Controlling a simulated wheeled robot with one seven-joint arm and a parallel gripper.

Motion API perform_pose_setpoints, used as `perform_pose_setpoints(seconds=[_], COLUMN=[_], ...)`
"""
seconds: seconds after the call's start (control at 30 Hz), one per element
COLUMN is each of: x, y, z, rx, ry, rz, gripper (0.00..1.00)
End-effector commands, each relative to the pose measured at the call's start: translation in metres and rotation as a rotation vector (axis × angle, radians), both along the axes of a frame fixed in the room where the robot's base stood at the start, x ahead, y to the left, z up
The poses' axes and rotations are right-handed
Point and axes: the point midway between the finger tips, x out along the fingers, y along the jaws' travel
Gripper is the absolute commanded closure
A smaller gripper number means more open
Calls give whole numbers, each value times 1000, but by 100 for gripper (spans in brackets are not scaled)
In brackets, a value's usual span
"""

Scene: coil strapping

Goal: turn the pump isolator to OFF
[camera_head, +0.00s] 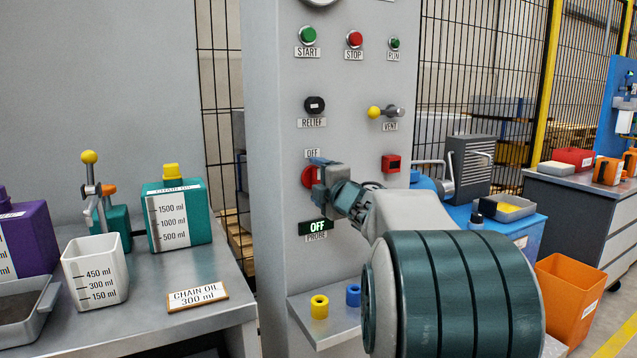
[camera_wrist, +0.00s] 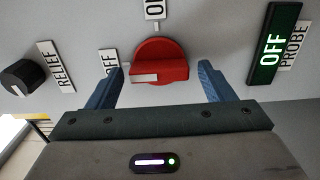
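The red pump isolator knob (camera_wrist: 162,58) is on the grey panel, between my gripper's two blue fingers in the wrist view. My gripper (camera_wrist: 160,86) is open, with a visible gap between each finger and the knob.
The RELIEF knob (camera_head: 314,105) is above, the VENT lever (camera_head: 385,112) above right, and a red square fitting (camera_head: 391,163) to the right. The lit PROBE display (camera_head: 318,227) reads OFF, below my gripper. A shelf (camera_head: 333,327) with yellow and blue rings juts out lower down.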

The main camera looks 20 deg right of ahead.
Motion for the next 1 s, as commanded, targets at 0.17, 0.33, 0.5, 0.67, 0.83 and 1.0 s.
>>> perform_pose_setpoints(seconds=[0.17,0.33,0.5,0.67,0.83,1.0], x=[0,-3,-24,-59,-96,-123], y=[0,0,-1,-2,-3,-4], z=[0,1,2,3,3,2], rx=[2,2,1,2,2,2], ry=[-1,-1,-2,-2,-2,-2], rz=[0,-1,-1,-3,-2,-1], gripper=[24,24,24,24,24,24])
